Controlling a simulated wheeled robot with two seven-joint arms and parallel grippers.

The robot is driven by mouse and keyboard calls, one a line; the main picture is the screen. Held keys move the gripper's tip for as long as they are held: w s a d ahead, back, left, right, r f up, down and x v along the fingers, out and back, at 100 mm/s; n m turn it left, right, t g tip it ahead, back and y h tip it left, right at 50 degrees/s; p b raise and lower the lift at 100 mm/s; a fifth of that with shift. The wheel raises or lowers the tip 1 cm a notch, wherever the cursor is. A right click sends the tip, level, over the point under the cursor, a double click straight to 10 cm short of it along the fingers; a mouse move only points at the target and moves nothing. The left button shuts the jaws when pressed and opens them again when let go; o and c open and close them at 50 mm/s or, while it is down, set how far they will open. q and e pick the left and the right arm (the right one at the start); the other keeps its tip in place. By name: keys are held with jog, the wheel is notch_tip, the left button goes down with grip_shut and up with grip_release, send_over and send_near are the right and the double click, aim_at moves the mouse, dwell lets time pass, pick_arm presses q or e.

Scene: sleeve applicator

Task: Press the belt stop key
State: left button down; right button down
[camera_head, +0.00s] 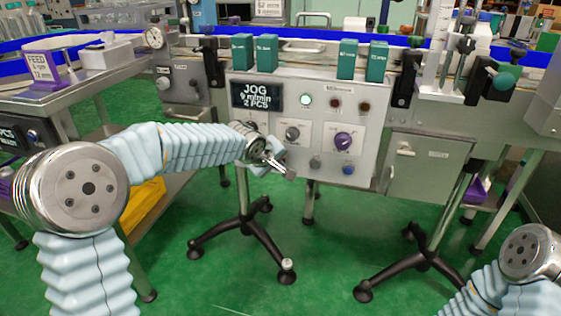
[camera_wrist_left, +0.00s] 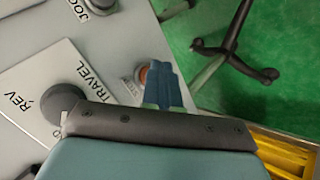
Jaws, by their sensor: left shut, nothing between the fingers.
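The control panel (camera_head: 305,120) faces me with its display reading JOG. In the left wrist view a small orange-red round key (camera_wrist_left: 141,75) sits on the panel near its edge, with a small label beside it too blurred to read. I cannot confirm it is the belt stop key; in the head view my left gripper seems to cover that spot. My left gripper (camera_head: 282,170) is shut and empty at the panel's lower left. In the left wrist view its blue fingertips (camera_wrist_left: 163,85) overlap the key's edge; I cannot tell whether they touch it. My right gripper is out of view.
The panel also carries a lit green lamp (camera_head: 306,100), a purple knob (camera_head: 343,140), a grey button (camera_head: 315,162) and a blue button (camera_head: 348,169). A black knob (camera_wrist_left: 65,97) stands by the TRAVEL plate. Green cartons (camera_head: 265,53) stand above the panel.

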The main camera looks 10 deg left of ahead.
pick_arm(q)
jog(key=shift+s+b, duration=0.8)
jog(key=s+b, duration=0.3)
jog(key=s, duration=0.2)
jog(key=shift+a+b, duration=0.1)
jog(key=shift+b, duration=0.25)
